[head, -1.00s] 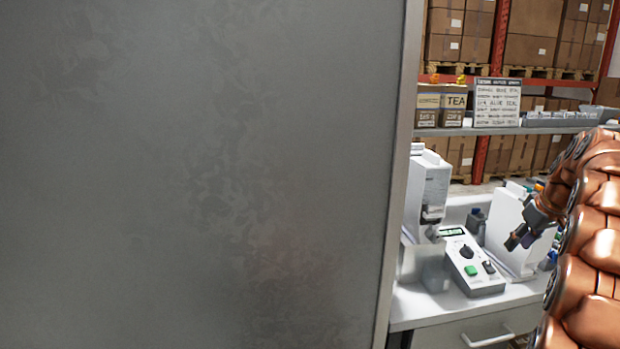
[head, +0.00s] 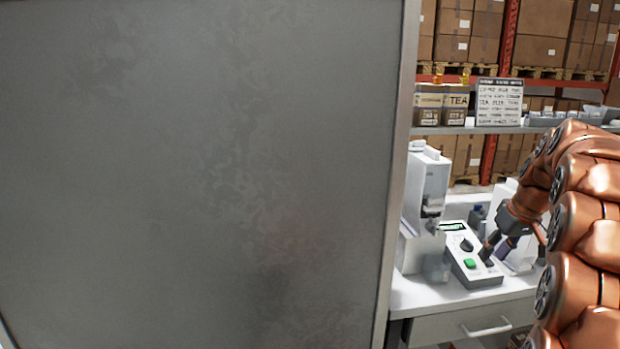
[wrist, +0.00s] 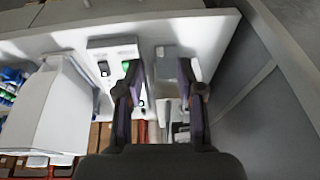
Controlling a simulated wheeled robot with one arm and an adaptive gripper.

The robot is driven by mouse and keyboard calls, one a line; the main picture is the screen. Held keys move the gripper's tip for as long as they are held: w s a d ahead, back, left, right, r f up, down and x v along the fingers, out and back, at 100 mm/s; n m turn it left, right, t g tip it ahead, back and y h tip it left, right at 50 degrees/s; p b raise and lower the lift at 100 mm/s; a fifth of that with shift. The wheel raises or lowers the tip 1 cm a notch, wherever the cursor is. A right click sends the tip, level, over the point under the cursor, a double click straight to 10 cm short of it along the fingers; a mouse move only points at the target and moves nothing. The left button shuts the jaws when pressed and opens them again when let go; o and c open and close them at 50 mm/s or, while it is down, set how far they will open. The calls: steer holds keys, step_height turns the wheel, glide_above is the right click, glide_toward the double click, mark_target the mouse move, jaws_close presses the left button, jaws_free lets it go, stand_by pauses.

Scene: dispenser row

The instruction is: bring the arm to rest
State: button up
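My gripper (head: 497,248) is at the end of my copper-coloured arm, on the right of the head view. Its fingers point down and left, overlapping the right side of the white control box (head: 473,268); contact cannot be told. In the wrist view my gripper (wrist: 160,75) has its two dark purple-grey fingers spread apart, with nothing held between them. The control box, with its green button, also shows there behind the left finger (wrist: 101,70). My arm is still bent over the right of the counter (head: 425,307).
A large grey panel (head: 200,180) fills the left of the head view. A white dispenser (head: 428,190) stands beside the control box, and a white housing (wrist: 58,110) stands on its other side. Behind are shelves with tea boxes (head: 456,104) and a sign (head: 499,102).

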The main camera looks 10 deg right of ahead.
steer(key=s+a+f+g, duration=0.2)
steer(key=s+a, duration=0.4)
steer(key=a, duration=0.6)
steer(key=s+a+f+g, duration=0.1)
steer(key=s+a, duration=0.5)
steer(key=a, duration=0.6)
steer(key=s+a+f, duration=0.2)
steer(key=s+a, duration=0.1)
steer(key=s, duration=0.4)
steer(key=s+a+f+g, duration=0.1)
steer(key=s+a+f, duration=0.2)
steer(key=s, duration=0.4)
steer(key=s+a+f+g, duration=0.1)
steer(key=s+a+f, duration=0.2)
steer(key=s, duration=0.4)
steer(key=shift+a+h, duration=0.25)
steer(key=shift+h, duration=0.05)
